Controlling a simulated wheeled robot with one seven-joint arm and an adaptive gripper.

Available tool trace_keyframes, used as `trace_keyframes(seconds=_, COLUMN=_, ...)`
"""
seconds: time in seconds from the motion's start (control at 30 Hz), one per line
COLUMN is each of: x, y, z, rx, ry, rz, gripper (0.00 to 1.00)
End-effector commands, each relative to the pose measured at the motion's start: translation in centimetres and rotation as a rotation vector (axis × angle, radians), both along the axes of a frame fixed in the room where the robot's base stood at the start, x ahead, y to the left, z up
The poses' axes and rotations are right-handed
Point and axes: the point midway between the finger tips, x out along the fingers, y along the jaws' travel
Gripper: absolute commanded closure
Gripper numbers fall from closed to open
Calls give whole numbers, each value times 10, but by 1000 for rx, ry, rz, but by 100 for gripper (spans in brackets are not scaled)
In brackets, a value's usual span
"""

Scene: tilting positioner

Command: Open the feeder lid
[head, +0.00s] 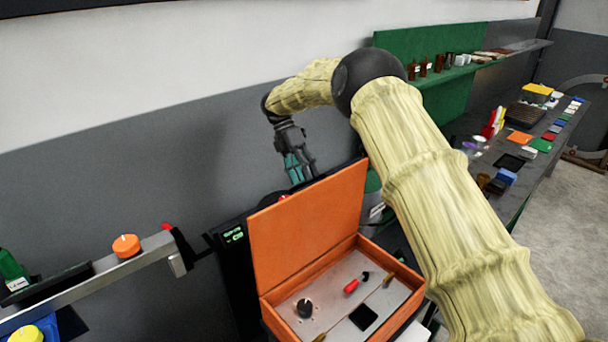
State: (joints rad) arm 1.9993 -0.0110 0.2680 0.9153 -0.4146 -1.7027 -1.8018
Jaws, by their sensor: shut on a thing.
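The orange feeder lid (308,222) stands raised, roughly upright, at the back of the open orange feeder box (407,274). My gripper (298,172), with teal finger parts, is at the lid's top edge, on its far side. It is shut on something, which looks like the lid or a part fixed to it. The lid hides the fingertips and the exact contact. A small red part (283,197) shows just above the lid's edge beside the fingers.
Inside the box are a black knob (305,308), a red-handled part (352,285) and a dark square (363,317). A metal rail (85,278) with an orange knob (126,245) lies left. My arm crosses the right side. A grey wall stands close behind.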

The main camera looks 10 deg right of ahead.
Motion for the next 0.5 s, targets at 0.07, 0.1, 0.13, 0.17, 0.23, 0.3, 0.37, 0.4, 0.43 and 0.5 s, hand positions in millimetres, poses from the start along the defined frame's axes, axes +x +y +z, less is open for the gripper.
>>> trace_keyframes(seconds=0.07, x=2, y=4, z=-2, rx=2, ry=3, rz=1, gripper=68)
trace_keyframes(seconds=0.1, x=5, y=5, z=3, rx=2, ry=2, rz=1, gripper=68)
trace_keyframes(seconds=0.13, x=7, y=6, z=7, rx=2, ry=2, rz=1, gripper=68)
trace_keyframes(seconds=0.17, x=9, y=8, z=11, rx=1, ry=2, rz=1, gripper=68)
trace_keyframes(seconds=0.23, x=14, y=10, z=21, rx=1, ry=1, rz=0, gripper=68)
trace_keyframes(seconds=0.3, x=19, y=12, z=31, rx=1, ry=-2, rz=0, gripper=68)
trace_keyframes(seconds=0.37, x=23, y=14, z=39, rx=1, ry=-1, rz=1, gripper=68)
trace_keyframes(seconds=0.4, x=25, y=15, z=42, rx=1, ry=-2, rz=0, gripper=68)
trace_keyframes(seconds=0.43, x=26, y=16, z=45, rx=0, ry=-1, rz=0, gripper=68)
trace_keyframes(seconds=0.5, x=30, y=17, z=51, rx=0, ry=-3, rz=0, gripper=68)
